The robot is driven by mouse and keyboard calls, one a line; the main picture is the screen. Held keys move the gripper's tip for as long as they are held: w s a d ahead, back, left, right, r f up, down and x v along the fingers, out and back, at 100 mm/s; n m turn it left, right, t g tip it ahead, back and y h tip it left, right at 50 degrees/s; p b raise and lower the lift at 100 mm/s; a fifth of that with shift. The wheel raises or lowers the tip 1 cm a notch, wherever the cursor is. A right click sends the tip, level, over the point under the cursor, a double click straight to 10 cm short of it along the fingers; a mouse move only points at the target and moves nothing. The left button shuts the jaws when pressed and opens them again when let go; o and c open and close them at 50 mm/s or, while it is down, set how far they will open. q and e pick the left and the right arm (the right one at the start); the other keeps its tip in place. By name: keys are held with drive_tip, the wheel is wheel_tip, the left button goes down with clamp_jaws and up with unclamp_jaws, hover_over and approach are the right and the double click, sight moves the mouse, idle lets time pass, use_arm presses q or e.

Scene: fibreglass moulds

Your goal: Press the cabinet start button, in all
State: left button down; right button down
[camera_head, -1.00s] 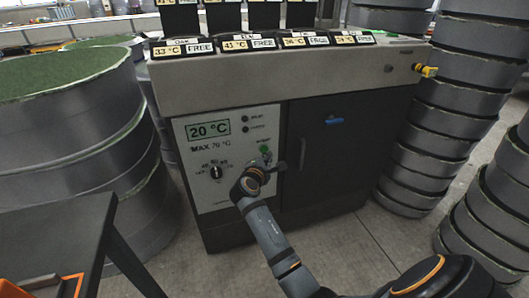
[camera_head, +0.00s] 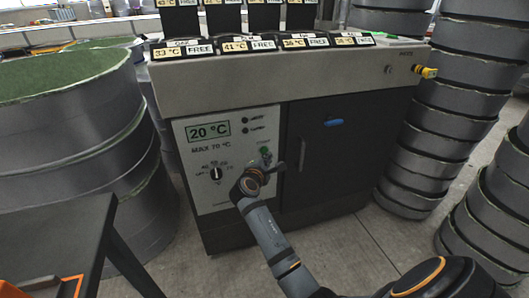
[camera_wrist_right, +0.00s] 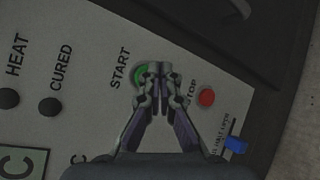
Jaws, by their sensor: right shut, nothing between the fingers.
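The cabinet (camera_head: 250,95) stands ahead with a light control panel on its lower left front. The green start button (camera_head: 264,151) is on the panel's right side, just above my right gripper. In the right wrist view the green start button (camera_wrist_right: 140,75), beside the word START, is partly covered by the fingertips. My right gripper (camera_wrist_right: 160,70) is shut and empty, its tips over the button's right edge; whether they touch it I cannot tell. The red stop button (camera_wrist_right: 207,97) lies to the right of the fingers. My left gripper is not in view.
The panel has a 20 °C display (camera_head: 208,130), a dial (camera_head: 215,173) and two dark lamps marked HEAT and CURED. The dark cabinet door (camera_head: 330,150) is right of it. Stacked grey moulds (camera_head: 425,145) stand at right, big round moulds (camera_head: 75,130) at left.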

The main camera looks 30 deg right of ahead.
drive_tip(key=shift+w, duration=0.1)
idle(0.4)
drive_tip(key=shift+w+d, duration=0.15)
drive_tip(key=shift+w, duration=0.2)
drive_tip(key=shift+w, duration=0.4)
idle(0.6)
drive_tip(key=shift+s+p, duration=0.85)
drive_tip(key=shift+p, duration=0.05)
